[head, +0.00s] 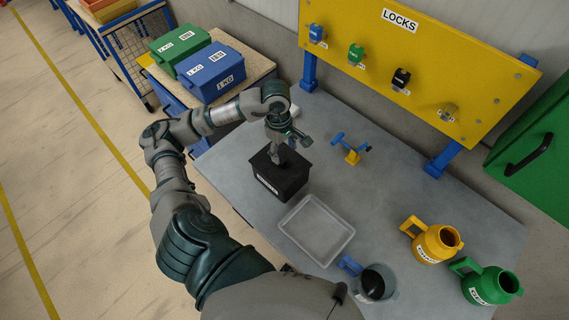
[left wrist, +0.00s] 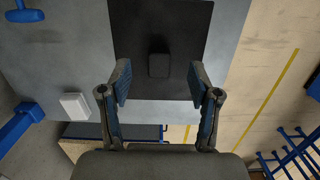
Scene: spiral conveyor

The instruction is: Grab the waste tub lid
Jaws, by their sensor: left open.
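The waste tub (head: 279,183) is a black box with a white label, standing on the grey table near its left edge. Its black lid (left wrist: 135,30) lies on top, with a small raised block-shaped knob (left wrist: 159,65) in the middle. My left gripper (head: 284,152) is above the tub and points down at the lid. In the left wrist view the left gripper (left wrist: 158,82) is open, with one finger on each side of the knob and visible gaps. Its exact height above the knob is hard to tell. My right gripper is not in view.
An empty grey tray (head: 317,230) lies close to the tub. A blue and yellow tool (head: 351,150) lies behind it. Yellow (head: 437,243), green (head: 491,285) and dark (head: 375,283) jugs stand to the right. A yellow lock board (head: 415,70) stands behind; blue (head: 210,72) and green boxes stand left.

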